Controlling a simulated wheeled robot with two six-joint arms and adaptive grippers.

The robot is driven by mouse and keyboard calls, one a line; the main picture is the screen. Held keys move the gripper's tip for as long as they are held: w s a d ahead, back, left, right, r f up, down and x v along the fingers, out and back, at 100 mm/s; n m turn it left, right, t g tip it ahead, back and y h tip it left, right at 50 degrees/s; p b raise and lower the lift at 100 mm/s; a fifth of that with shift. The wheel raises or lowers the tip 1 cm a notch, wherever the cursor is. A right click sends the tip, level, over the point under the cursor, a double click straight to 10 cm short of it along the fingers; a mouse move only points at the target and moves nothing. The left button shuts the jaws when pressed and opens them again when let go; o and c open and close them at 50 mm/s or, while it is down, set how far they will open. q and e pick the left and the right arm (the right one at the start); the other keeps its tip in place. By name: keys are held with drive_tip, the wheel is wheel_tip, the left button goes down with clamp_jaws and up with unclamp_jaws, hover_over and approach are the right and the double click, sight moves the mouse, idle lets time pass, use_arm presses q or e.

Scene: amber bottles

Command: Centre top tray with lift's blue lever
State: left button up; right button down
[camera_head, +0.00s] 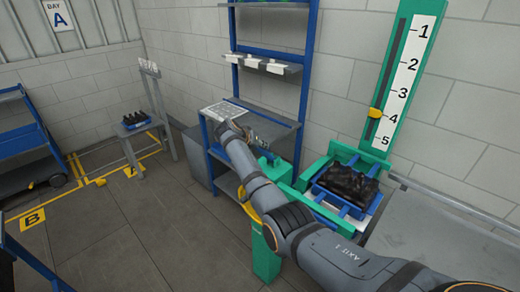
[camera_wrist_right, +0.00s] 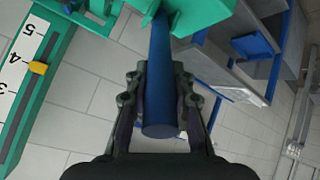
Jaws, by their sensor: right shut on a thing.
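In the right wrist view my right gripper (camera_wrist_right: 160,80) has its fingers on both sides of the blue lever (camera_wrist_right: 161,112), a thick round bar coming from a green part of the lift. It is shut on the lever. In the head view the right arm reaches across to the lift's left side, and the gripper (camera_head: 262,138) is small there. A blue tray (camera_head: 342,201) with dark bottles sits on the green lift (camera_head: 315,168). The yellow pointer (camera_head: 376,113) stands near 4 on the scale; it also shows in the right wrist view (camera_wrist_right: 38,67). My left gripper is not in view.
A blue-framed shelf bench (camera_head: 303,80) stands behind the arm. A grey table (camera_head: 435,215) with a rail lies right of the lift. A stand with another bottle tray (camera_head: 135,121) is at the far left.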

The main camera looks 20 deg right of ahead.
drive_tip(key=shift+s+a+f, duration=0.15)
drive_tip(key=shift+a+f, duration=0.1)
drive_tip(key=shift+f, duration=0.1)
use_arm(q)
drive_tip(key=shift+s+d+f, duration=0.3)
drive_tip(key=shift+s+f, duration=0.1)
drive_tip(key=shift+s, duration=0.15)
use_arm(e)
drive_tip(key=shift+f, duration=0.1)
drive_tip(key=shift+h, duration=0.3)
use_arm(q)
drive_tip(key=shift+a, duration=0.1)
use_arm(e)
drive_tip(key=shift+s+f, duration=0.1)
drive_tip(key=c, duration=1.1)
unclamp_jaws()
drive_tip(key=shift+a, duration=0.1)
drive_tip(key=shift+c, duration=0.2)
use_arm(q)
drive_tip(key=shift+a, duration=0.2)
use_arm(e)
drive_tip(key=shift+r, duration=0.25)
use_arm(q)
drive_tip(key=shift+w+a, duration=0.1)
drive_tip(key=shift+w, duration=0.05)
use_arm(e)
drive_tip(key=v, duration=1.2)
drive_tip(key=shift+s, duration=0.1)
